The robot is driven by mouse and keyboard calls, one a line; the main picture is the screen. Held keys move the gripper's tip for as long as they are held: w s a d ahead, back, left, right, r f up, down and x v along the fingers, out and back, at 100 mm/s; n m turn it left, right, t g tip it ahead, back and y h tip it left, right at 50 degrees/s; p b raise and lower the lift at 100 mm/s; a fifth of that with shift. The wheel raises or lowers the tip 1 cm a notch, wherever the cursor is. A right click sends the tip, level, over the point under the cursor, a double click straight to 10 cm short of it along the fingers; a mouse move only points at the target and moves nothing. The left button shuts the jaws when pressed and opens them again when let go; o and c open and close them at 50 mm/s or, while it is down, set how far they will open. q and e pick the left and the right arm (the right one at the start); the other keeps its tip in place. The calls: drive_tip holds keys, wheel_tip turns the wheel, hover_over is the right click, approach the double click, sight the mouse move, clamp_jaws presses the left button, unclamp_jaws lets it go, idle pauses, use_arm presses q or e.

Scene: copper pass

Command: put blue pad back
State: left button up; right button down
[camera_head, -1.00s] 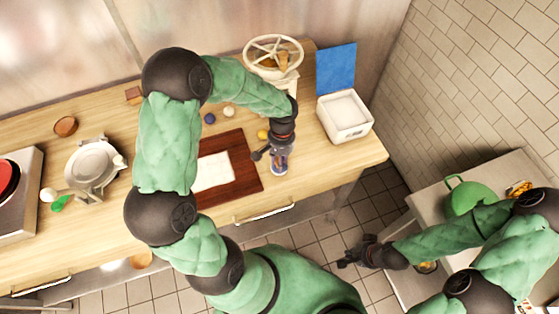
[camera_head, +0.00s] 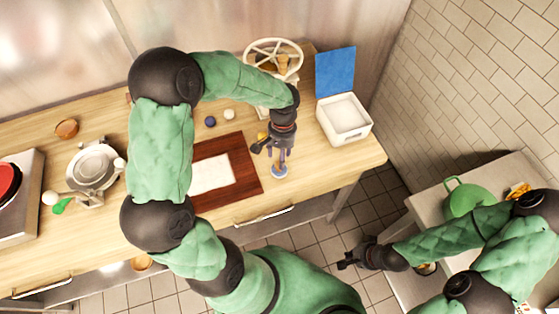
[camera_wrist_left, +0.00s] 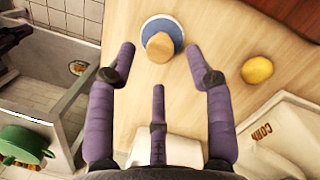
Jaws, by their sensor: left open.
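The blue pad (camera_head: 280,171) is a small round disc near the front edge of the wooden counter, right of the dark red board. In the left wrist view the blue pad (camera_wrist_left: 149,25) shows a blue rim and a tan wooden knob on top. My left gripper (camera_head: 274,152) is open just above and behind it. In the wrist view the fingers (camera_wrist_left: 160,62) stand apart, with the pad just beyond their tips and nothing held. My right gripper (camera_head: 347,260) hangs off to the right, away from the counter; its finger opening is too small to tell.
A dark red board (camera_head: 245,172) with a white sheet (camera_head: 211,174) lies left of the pad. A yellow ball (camera_wrist_left: 257,70) lies nearby. A white box (camera_head: 344,132) with a raised blue lid (camera_head: 335,70) stands at the right end. A machine with a wheel (camera_head: 272,48) stands behind.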

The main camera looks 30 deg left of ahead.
use_arm(q)
wheel_tip(320, 180, up, 7)
drive_tip(key=w, duration=0.1)
drive_tip(key=shift+r+p, duration=0.15)
drive_tip(key=shift+p, duration=0.25)
drive_tip(key=shift+c, duration=0.3)
idle(0.8)
